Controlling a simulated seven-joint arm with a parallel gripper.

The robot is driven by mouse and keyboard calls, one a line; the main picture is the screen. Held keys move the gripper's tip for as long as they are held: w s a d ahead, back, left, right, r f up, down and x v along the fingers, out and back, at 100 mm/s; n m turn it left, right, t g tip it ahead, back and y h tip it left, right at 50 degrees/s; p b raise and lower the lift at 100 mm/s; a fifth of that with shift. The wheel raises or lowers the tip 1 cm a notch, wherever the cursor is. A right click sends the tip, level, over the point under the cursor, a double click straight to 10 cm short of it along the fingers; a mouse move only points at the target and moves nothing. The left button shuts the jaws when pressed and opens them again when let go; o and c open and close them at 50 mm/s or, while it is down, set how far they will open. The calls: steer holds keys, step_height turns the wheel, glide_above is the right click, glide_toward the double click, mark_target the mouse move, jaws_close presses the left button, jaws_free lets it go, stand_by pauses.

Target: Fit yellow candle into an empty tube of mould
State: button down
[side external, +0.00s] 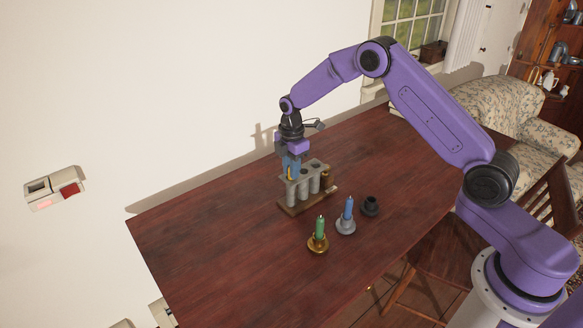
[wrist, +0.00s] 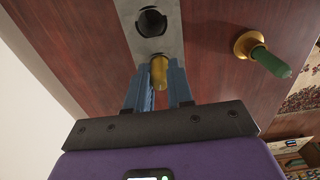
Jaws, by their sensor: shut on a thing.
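The yellow candle (wrist: 159,72) is between the blue fingers of my gripper (wrist: 160,84), which is shut on it. In the side view, my gripper (side external: 291,167) points down over the left end of the grey mould (side external: 303,190), and a sliver of the candle (side external: 290,174) shows beside the fingers. The mould stands upright on a wooden base with several tubes in a row. In the wrist view, a dark open tube hole in the mould (wrist: 133,13) lies just beyond the candle. Whether the candle's lower end is inside the end tube cannot be told.
A gold-brown piece (side external: 325,174) shows at the mould's right end. The table's left part is clear.

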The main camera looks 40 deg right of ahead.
steer(key=shift+f, duration=0.15)
steer(key=c, duration=1)
jaws_free()
step_height(320, 180, up, 12)
steer(key=shift+r, duration=0.2)
steer(key=s+a+r+m, duration=0.1)
steer(key=s+a+r, duration=0.15)
steer(key=s, duration=0.45)
steer(key=s+a+r+m, duration=0.1)
steer(key=s+a, duration=0.2)
steer(key=s, duration=0.4)
steer(key=s+a+r, duration=0.2)
steer(key=s+a, duration=0.1)
steer(key=s, duration=0.4)
steer(key=s+d+m, duration=0.1)
steer(key=s+d, duration=0.2)
steer(key=s, duration=0.8)
steer(key=s+d+f+m, duration=0.1)
steer(key=s+d+m, duration=0.1)
steer(key=s, duration=0.8)
steer(key=shift+s+d, duration=0.35)
steer(key=shift+d, duration=0.5)
